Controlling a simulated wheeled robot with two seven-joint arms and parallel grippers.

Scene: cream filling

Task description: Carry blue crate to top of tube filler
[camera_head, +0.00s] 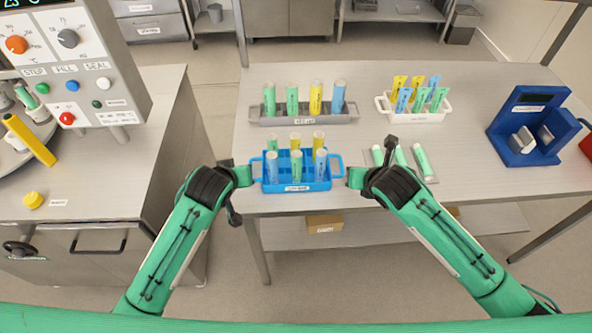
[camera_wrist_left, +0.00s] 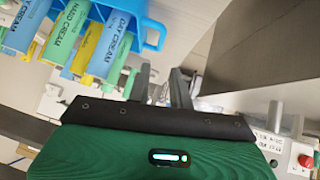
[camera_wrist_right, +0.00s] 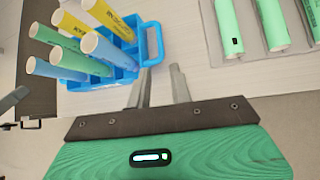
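The blue crate (camera_head: 297,187) sits on the table close to its front edge, holding several upright tubes with blue, green and yellow colouring. It also shows in the left wrist view (camera_wrist_left: 146,35) and the right wrist view (camera_wrist_right: 152,42). My left gripper (camera_head: 251,177) is open beside the crate's left handle; the handle is just beyond its fingertips (camera_wrist_left: 160,70). My right gripper (camera_head: 350,177) is open beside the right handle, which lies just ahead of its fingertips (camera_wrist_right: 162,68). The tube filler (camera_head: 75,65) stands at the left, its top partly out of view.
A grey rack (camera_head: 345,117) of tubes stands behind the crate, with a white crate (camera_head: 432,116) of tubes to its right. A tray (camera_head: 424,166) of green tubes lies right of the crate. A blue device (camera_head: 515,150) stands farther right. A floor gap separates table and filler counter (camera_head: 130,180).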

